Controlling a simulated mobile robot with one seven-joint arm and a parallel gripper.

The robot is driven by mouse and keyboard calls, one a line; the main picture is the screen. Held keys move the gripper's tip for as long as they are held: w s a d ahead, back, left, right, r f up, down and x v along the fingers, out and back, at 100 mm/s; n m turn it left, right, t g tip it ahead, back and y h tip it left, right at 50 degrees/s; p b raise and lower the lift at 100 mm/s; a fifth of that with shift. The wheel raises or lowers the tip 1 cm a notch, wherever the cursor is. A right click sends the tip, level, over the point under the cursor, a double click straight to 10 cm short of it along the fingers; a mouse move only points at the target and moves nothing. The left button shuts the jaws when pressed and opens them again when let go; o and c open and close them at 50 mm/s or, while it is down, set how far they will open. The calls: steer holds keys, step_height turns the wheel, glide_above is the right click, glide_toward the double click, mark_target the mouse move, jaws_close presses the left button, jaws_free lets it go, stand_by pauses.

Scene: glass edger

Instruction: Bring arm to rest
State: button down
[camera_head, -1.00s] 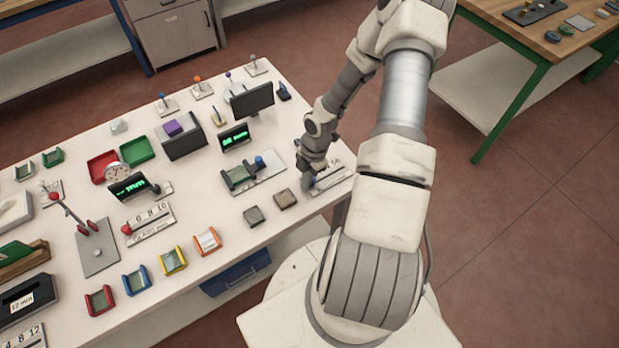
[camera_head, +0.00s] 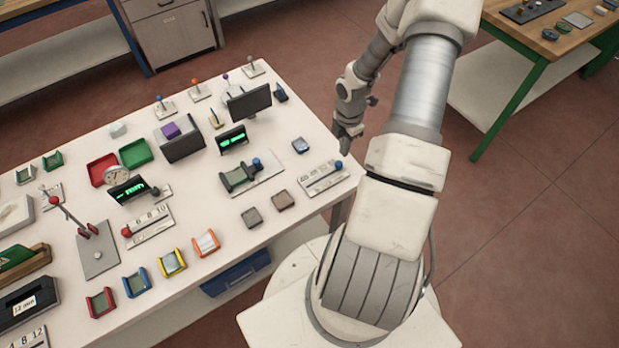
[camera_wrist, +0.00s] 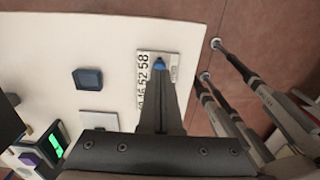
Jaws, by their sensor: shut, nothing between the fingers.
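My gripper (camera_head: 346,143) is at the right edge of the white table (camera_head: 228,290), above the floor side near the table's right corner. It holds nothing, and its fingers point down. In the wrist view my gripper (camera_wrist: 160,98) shows its fingers together, in front of a numbered scale plate with a blue knob. My arm is bent, with its forearm reaching away from my base along the table's right side.
A black screen (camera_head: 250,101) stands farther back. A green-legged bench (camera_head: 515,105) is at the upper right. Open floor (camera_head: 520,230) lies to the right.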

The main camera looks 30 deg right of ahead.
steer(key=shift+a, duration=0.15)
stand_by(0.3)
steer(key=w+a+r+m+t+h+b, duration=0.15)
steer(key=a+r+m, duration=0.35)
steer(key=r, duration=0.7)
steer(key=a+r+m+t+h+b, duration=0.1)
steer(key=a+r+m+h+b, duration=0.25)
steer(key=r, duration=0.85)
steer(key=s+a+r+m+t+y+b, duration=0.1)
steer(key=s+a+r+m+y, duration=0.1)
steer(key=s+a+r+m, duration=0.2)
steer(key=s+a+r+m+t+y+b, duration=0.1)
steer(key=s+a+r+m+t+y, duration=0.1)
steer(key=s+a+m, duration=0.4)
steer(key=s+a+r+y, duration=0.1)
steer(key=s+a, duration=0.3)
steer(key=a, duration=0.2)
steer(key=shift+s+a+r, duration=0.2)
steer(key=shift+r, duration=0.2)
steer(key=shift+d, duration=0.1)
